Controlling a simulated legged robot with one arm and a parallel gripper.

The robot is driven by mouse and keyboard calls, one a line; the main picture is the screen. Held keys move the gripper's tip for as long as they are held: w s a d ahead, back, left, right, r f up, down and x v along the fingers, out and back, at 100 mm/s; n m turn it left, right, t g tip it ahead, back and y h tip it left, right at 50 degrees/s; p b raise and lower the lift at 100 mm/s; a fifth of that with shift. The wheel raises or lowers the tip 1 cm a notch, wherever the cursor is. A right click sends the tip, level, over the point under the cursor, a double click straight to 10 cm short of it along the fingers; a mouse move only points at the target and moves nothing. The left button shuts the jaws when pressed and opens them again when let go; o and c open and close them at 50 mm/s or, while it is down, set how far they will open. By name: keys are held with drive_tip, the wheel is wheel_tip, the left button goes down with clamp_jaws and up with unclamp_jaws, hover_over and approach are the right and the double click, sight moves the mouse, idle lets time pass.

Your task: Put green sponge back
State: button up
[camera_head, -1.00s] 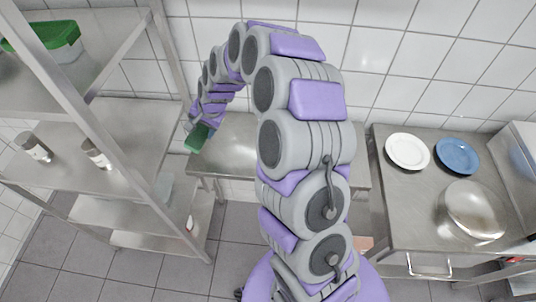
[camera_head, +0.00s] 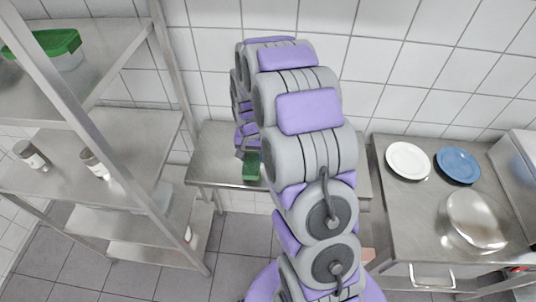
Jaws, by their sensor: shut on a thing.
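The green sponge (camera_head: 251,167) is held at the end of my arm, over the front part of the steel table (camera_head: 214,150) in the middle. My gripper (camera_head: 247,155) is shut on the sponge. The arm's links hide part of the gripper and much of the table to the right. I cannot tell whether the sponge touches the table top.
A steel shelf rack (camera_head: 150,140) stands on the left, holding a green-lidded box (camera_head: 50,46) and two jars, one being the right jar (camera_head: 94,163). On the right, a counter (camera_head: 400,220) bears a white plate (camera_head: 408,161), a blue plate (camera_head: 458,165) and a metal bowl (camera_head: 475,221).

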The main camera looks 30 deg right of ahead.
drive_tip(key=d, duration=0.5)
drive_tip(key=w+d, duration=0.1)
drive_tip(key=d, duration=0.1)
drive_tip(key=shift+d+f+b, duration=0.3)
drive_tip(key=shift+f+b, duration=0.05)
drive_tip(key=shift+f, duration=0.05)
drive_tip(key=shift+a+f, duration=0.15)
drive_tip(key=shift+f, duration=0.1)
drive_tip(key=f, duration=0.1)
drive_tip(key=f+b, duration=0.1)
drive_tip(key=f, duration=0.1)
drive_tip(key=shift+a, duration=0.3)
drive_tip(key=shift+d+r, duration=0.1)
drive_tip(key=shift+d, duration=0.05)
drive_tip(key=o, duration=1)
drive_tip(key=shift+d, duration=0.3)
drive_tip(key=shift+a, duration=0.2)
